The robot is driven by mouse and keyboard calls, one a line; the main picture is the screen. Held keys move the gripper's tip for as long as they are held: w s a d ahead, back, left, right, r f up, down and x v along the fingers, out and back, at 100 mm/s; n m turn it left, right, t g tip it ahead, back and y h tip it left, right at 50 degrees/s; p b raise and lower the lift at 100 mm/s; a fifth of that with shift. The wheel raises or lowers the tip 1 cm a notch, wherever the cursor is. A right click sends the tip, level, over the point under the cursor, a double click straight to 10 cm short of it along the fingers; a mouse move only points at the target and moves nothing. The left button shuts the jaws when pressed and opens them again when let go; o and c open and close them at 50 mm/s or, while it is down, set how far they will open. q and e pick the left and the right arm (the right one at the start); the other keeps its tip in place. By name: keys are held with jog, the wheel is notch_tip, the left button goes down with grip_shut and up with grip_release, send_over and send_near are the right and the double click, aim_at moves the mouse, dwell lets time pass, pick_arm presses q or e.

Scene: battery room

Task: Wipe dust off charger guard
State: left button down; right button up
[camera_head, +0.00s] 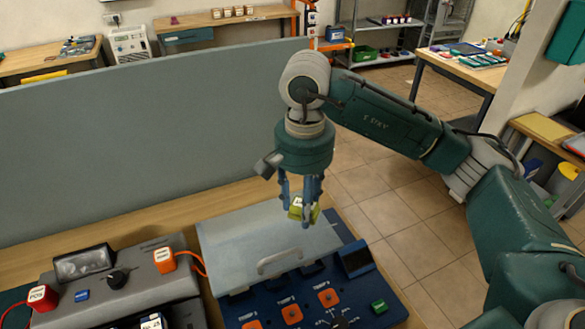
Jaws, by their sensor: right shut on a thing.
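The charger guard (238,243) is a pale grey, smooth sheet with a handle (279,261) along its front. It lies over the back of a dark blue charger panel (268,309). I cannot make out dust on it. My right gripper (304,215) points down over the guard's far right part and is shut on a small yellow-green and white thing (296,207), which may be a wiping pad. The fingers partly hide it. I cannot tell whether it touches the guard. My left gripper is not in view.
A grey unit (115,285) with a black knob, a red plug (42,297) and an orange plug (164,260) stands left of the charger. A tall grey-blue partition (140,150) rises behind the bench. Tiled floor (400,215) is open to the right.

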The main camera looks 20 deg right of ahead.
jog(key=shift+d+r+p, duration=0.15)
jog(key=shift+r+p, duration=0.2)
jog(key=shift+r, duration=1.2)
